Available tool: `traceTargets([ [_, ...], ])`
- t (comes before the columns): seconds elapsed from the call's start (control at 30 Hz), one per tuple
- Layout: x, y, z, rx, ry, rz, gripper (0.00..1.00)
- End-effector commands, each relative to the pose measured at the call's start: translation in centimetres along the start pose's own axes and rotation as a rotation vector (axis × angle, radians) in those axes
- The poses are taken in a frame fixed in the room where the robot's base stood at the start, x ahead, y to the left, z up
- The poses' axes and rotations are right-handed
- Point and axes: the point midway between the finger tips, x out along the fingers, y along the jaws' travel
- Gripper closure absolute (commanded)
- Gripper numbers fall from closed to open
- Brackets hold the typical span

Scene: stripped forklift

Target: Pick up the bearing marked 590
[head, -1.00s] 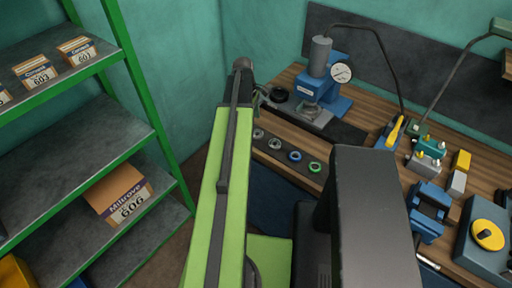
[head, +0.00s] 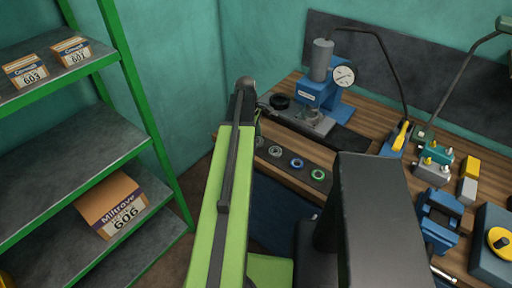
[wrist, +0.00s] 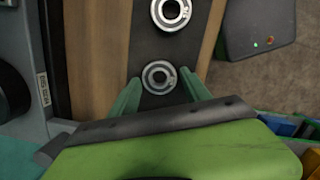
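Several ring bearings lie in a row on a dark strip along the bench's front edge. In the head view they include a grey one (head: 275,151), one with a blue ring (head: 296,163) and one with a green ring (head: 318,174). No 590 marking is readable on any. In the wrist view, my gripper (wrist: 160,77) is open, its green fingers on either side of a grey bearing (wrist: 158,91) on the strip. I cannot tell whether they touch it. A second grey bearing (wrist: 171,25) lies beyond. In the head view my arm hides the gripper.
A blue press with a dial gauge (head: 317,92) stands behind the bearings. Fixtures and a blue vise (head: 438,215) are to the right on the wooden bench. A green-framed shelf (head: 135,100) with bearing boxes, including 606 (head: 112,205), stands at left.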

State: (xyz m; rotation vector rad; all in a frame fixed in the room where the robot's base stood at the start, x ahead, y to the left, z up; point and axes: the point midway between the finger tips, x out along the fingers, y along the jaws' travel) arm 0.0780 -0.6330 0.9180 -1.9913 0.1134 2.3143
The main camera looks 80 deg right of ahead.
Motion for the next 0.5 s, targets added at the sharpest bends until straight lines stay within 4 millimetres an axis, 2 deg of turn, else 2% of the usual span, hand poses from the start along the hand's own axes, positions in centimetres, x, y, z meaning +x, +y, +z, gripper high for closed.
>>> traceTargets([
  [0.03,-0.01,0.0,-0.01,0.0,0.0,0.0,0.53],
  [0.4,0.0,-0.02,-0.04,0.0,0.0,0.0,0.99],
  [0.5,0.0,-0.02,-0.04,0.0,0.0,0.0,0.99],
])
